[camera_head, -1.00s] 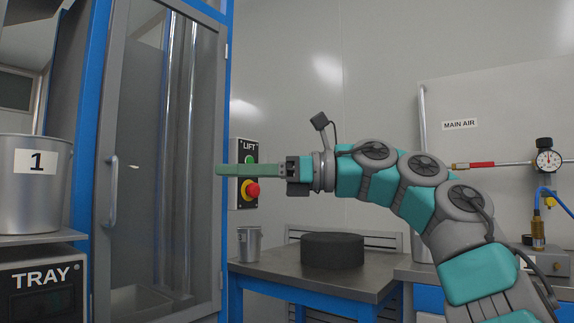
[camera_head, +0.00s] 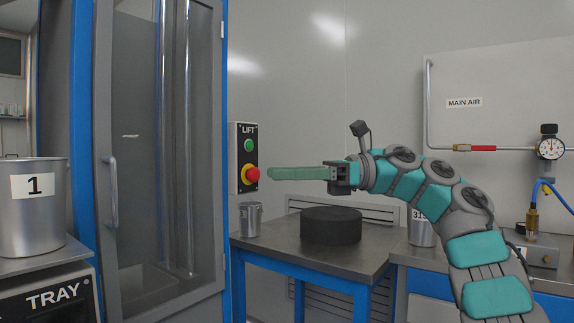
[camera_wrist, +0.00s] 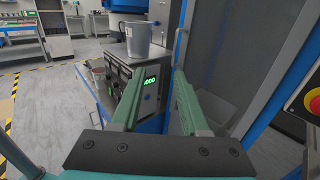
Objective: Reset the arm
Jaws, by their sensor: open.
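My gripper (camera_head: 272,173) is at the end of my teal and grey arm, held in the air in front of the grey wall. Its green fingers point left in the head view, with the tips close to the red button of the LIFT panel (camera_head: 236,160). In the wrist view my gripper (camera_wrist: 158,72) shows two green fingers standing apart with nothing between them. Beyond the fingers are a metal pot and a unit with a green lit display (camera_wrist: 150,81).
A table (camera_head: 285,256) with a black round block (camera_head: 331,226) and a small metal can (camera_head: 250,218) stands below the gripper. A blue-framed glass cabinet (camera_head: 140,170) is at left, beside pot 1 (camera_head: 32,215). Air pipes and a gauge (camera_head: 550,148) are at right.

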